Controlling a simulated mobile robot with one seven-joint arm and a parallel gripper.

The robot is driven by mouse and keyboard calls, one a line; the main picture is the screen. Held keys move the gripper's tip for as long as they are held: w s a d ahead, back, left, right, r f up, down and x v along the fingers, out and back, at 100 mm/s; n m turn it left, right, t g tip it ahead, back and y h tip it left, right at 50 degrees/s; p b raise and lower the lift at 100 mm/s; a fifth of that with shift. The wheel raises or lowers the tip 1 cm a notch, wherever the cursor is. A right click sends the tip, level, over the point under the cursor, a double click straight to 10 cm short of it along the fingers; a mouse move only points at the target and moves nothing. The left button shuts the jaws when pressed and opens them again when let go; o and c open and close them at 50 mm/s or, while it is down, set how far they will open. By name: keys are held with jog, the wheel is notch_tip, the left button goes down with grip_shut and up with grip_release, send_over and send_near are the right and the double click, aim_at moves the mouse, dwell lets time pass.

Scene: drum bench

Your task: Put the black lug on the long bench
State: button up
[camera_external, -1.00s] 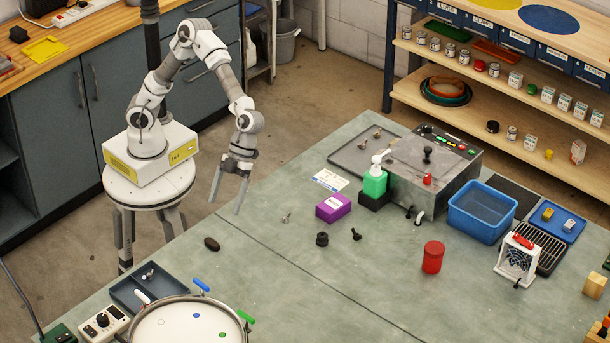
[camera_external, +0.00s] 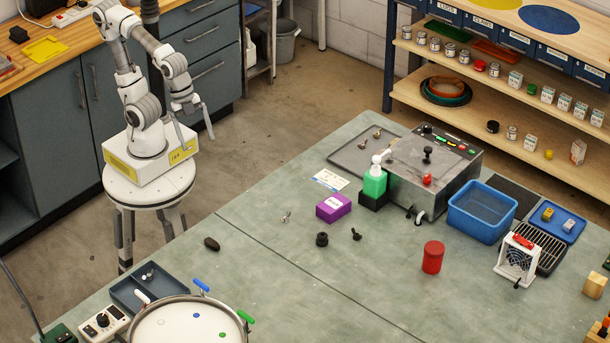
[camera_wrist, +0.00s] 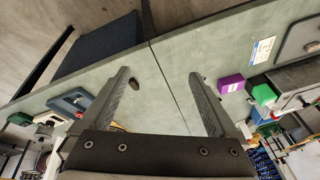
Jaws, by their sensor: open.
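A small dark oval piece (camera_external: 211,244), which looks like the black lug, lies on the grey-green table (camera_external: 290,290) near its near-left edge. It also shows in the wrist view (camera_wrist: 134,84), close to the left finger's tip. Other small black pieces are a round knob (camera_external: 322,239) and a winged one (camera_external: 356,235) further right on the table. My gripper (camera_external: 197,143) is open and empty, up and left of the table, apart from every piece. Its two spread fingers (camera_wrist: 160,73) show in the wrist view. A wooden-topped bench (camera_external: 40,55) runs along the back left.
A drum (camera_external: 190,323) and dark tray (camera_external: 148,287) stand at the front left. A purple box (camera_external: 334,208), green bottle (camera_external: 375,183), red cylinder (camera_external: 432,257) and blue bin (camera_external: 482,211) occupy the right half. The table's middle is mostly clear.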

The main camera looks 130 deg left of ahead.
jog(key=s+a+r+n+t, duration=0.1)
jog(key=s+a+n+t, duration=0.1)
jog(key=s+n, duration=0.3)
jog(key=shift+s, duration=1.2)
jog(key=shift+r, duration=0.15)
notch_tip(320, 180, up, 9)
jog(key=p, duration=0.9)
